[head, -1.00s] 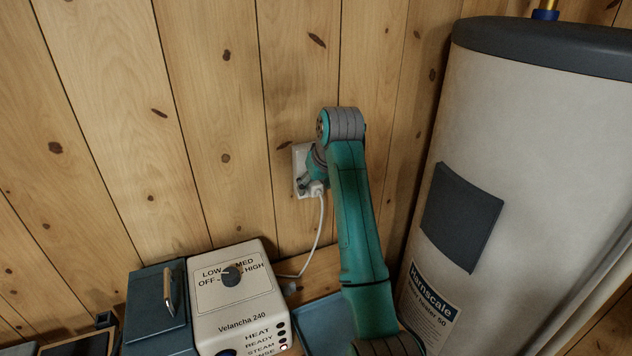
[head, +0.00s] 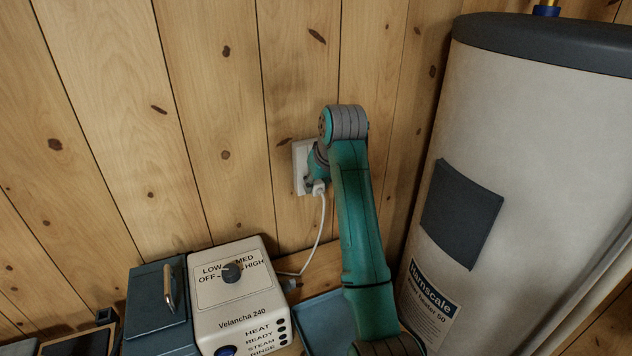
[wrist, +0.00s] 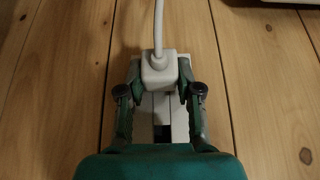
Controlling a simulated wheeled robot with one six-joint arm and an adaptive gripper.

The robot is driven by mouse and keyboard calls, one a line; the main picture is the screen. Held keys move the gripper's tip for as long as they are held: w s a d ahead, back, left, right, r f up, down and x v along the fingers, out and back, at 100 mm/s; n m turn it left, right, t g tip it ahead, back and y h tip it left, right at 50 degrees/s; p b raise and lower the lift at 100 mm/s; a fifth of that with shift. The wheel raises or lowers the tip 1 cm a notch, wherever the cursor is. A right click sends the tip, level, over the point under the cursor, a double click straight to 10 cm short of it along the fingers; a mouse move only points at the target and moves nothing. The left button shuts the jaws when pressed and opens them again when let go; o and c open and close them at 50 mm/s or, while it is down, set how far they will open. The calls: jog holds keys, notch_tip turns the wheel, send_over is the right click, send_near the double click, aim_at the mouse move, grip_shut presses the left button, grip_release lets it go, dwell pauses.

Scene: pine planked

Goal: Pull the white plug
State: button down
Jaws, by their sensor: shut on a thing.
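The white plug (head: 319,188) hangs on a white cord at the wall, mostly hidden behind my arm in the head view. In the wrist view the plug (wrist: 159,72) sits between my two fingers, and my gripper (wrist: 160,82) is shut on it. The white wall socket plate (head: 299,160) is beside my gripper in the head view; the plate (wrist: 146,112) also shows behind the plug in the wrist view. The cord runs down toward the Velancha 240 box (head: 238,293). Its indicator lamps look dark. Any gap between plug and socket is hard to see.
A tall white water heater (head: 535,130) stands close on the right of my arm. A blue-grey container (head: 157,310) stands left of the Velancha box. A blue tray (head: 322,318) lies below my arm. The planked wall (head: 220,100) left of the socket is bare.

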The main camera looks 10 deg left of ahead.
jog(key=shift+s+d, duration=0.45)
jog(key=shift+s, duration=0.25)
jog(key=shift+s, duration=0.1)
jog(key=shift+s+d, duration=0.7)
jog(key=shift+s, duration=0.3)
jog(key=shift+s+d, duration=0.7)
jog(key=shift+s, duration=0.3)
